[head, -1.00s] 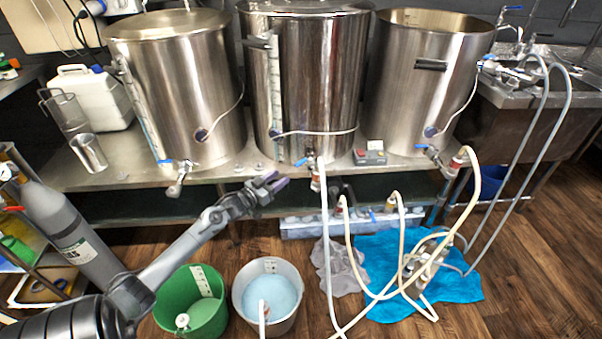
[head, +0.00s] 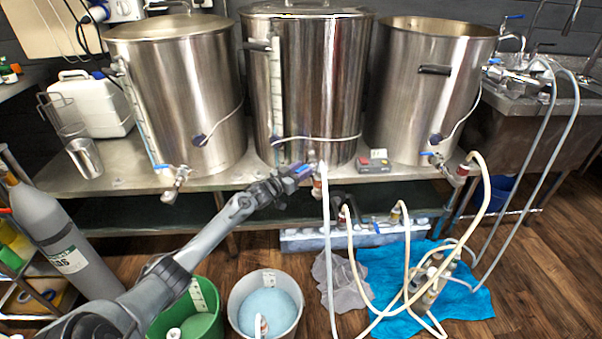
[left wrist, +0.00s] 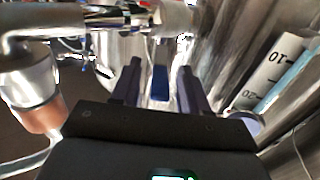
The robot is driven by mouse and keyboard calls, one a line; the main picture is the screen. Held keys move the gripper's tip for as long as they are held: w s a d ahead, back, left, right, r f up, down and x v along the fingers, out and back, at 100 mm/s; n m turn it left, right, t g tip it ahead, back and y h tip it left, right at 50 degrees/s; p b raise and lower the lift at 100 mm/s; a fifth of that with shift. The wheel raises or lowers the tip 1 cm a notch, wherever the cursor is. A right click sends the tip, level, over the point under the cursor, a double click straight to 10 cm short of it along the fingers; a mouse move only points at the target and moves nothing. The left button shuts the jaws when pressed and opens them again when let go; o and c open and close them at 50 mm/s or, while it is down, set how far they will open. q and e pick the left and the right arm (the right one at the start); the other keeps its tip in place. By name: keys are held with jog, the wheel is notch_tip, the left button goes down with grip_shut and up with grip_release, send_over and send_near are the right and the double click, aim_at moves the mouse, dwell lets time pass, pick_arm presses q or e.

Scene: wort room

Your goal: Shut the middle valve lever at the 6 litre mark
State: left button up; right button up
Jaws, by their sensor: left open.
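The middle kettle (head: 305,95) is a tall steel pot with a sight tube (head: 275,90) on its front left. Its outlet valve (head: 316,172) sits low on the front, with a pale hose (head: 326,225) hanging from it. My left gripper (head: 298,170) is at this valve and hides most of its lever. In the left wrist view, a blue lever (left wrist: 160,84) shows between the two open fingers of my left gripper (left wrist: 158,75); I cannot tell whether they touch it. A scale strip (left wrist: 275,75) there reads 10 and 20. My right gripper is out of view.
A white bucket (head: 236,290) with pale blue liquid and a green bucket (head: 210,322) stand on the floor below my left arm. Kettles stand left (head: 180,90) and right (head: 420,95) of the middle one. Hoses loop over a blue cloth (head: 468,305) at right.

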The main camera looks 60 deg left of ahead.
pick_arm(q)
jog(key=shift+w, duration=0.1)
grip_shut()
dwell(0.3)
